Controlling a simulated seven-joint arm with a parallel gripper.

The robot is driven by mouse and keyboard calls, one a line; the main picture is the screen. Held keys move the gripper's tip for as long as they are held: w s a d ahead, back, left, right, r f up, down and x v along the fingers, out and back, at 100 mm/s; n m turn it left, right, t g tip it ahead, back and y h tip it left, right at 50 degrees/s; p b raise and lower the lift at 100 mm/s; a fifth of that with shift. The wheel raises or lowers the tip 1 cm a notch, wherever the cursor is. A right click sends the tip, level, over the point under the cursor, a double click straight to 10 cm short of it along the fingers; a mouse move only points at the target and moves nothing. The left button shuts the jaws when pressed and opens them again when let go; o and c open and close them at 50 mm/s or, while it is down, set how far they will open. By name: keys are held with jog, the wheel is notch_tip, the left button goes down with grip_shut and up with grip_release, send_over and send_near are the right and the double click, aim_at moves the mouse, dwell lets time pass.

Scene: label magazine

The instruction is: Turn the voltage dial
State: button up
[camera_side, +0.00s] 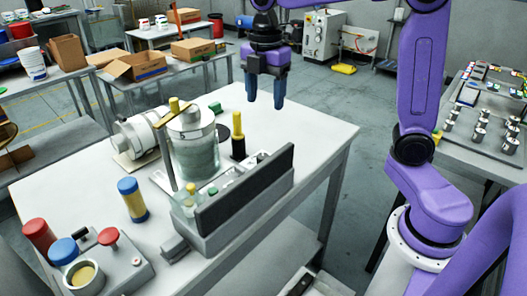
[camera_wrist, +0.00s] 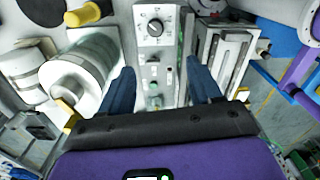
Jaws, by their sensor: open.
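The voltage dial (camera_wrist: 155,27) is a round dark knob with a light pointer line, set on a pale control panel (camera_wrist: 154,55) with printed marks around it. It shows at the top middle of the wrist view. Smaller switches or connectors, some green, sit below it on the panel. In the side view I cannot make out the dial. My gripper (camera_side: 265,104) hangs above the far right part of the table, fingers down and apart, with nothing between them. In the wrist view the two blue fingers of my gripper (camera_wrist: 162,84) frame the lower panel, with the dial beyond their tips.
On the white table (camera_side: 310,130) stand a glass vessel (camera_side: 198,155), a yellow-topped black post (camera_side: 238,135), a blue-and-yellow cylinder (camera_side: 133,200) and a grey unit with an upright dark plate (camera_side: 245,190). A button box (camera_side: 112,262) sits at the front left. The table's right end is clear.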

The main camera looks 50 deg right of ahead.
aim_at(264, 155)
jog(key=f, duration=1.1)
jog(key=w+f, duration=0.1)
jog(key=f, duration=0.5)
jog(key=shift+d, duration=0.35)
jog(key=shift+c, duration=0.3)
jog(key=c, duration=1)
